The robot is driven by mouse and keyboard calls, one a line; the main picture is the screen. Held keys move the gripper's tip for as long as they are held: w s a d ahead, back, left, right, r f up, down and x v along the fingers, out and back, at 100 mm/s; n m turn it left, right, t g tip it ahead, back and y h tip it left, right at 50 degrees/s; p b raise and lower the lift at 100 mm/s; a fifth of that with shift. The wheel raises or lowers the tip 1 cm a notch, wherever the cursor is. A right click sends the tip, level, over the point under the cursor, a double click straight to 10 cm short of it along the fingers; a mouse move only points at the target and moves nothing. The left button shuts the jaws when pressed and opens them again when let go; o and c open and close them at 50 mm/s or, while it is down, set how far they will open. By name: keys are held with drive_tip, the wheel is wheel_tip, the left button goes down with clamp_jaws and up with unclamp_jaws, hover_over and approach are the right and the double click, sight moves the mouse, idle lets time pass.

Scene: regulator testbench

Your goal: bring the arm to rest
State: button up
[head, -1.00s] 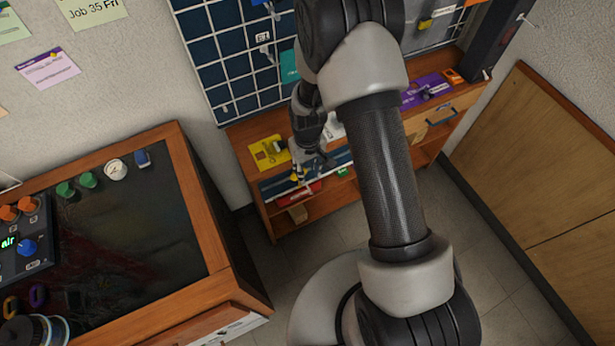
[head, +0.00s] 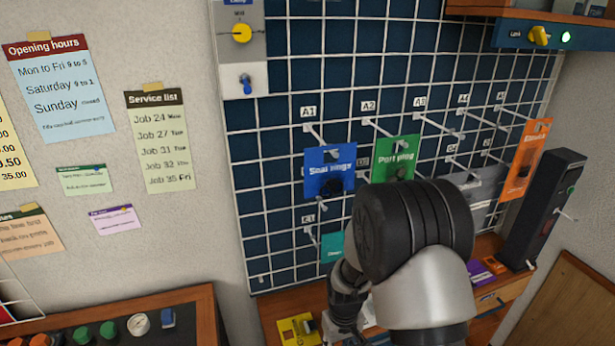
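My arm (head: 420,245) rises from the bottom of the head view, in front of the wall grid and the shelf unit. Its elbow covers part of the grid's lower middle. The wrist part of my arm (head: 347,295) hangs down beside it on the left, over the shelf top. My gripper's fingers are not visible, being at or below the bottom edge of the picture.
A wire grid (head: 290,70) with hooks holds a blue card (head: 328,170), a green card (head: 394,158) and an orange card (head: 524,160). A yellow item (head: 297,329) lies on the shelf top. A black upright box (head: 542,208) stands at right. The workbench (head: 195,300) is lower left.

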drive_tip(key=s+d+r+m+t, duration=0.1)
drive_tip(key=s+r, duration=0.2)
drive_tip(key=r, duration=0.8)
drive_tip(key=s+d+r+m+t, duration=0.15)
drive_tip(key=s+r, duration=0.25)
drive_tip(key=r, duration=0.8)
drive_tip(key=s+d+r+t, duration=0.1)
drive_tip(key=s+r, duration=0.3)
drive_tip(key=s, duration=0.3)
drive_tip(key=s+d+r+t, duration=0.1)
drive_tip(key=s+r, duration=0.3)
drive_tip(key=s, duration=0.4)
drive_tip(key=shift+s+r+m, duration=0.2)
drive_tip(key=shift+r+m, duration=0.05)
drive_tip(key=shift+m, duration=0.1)
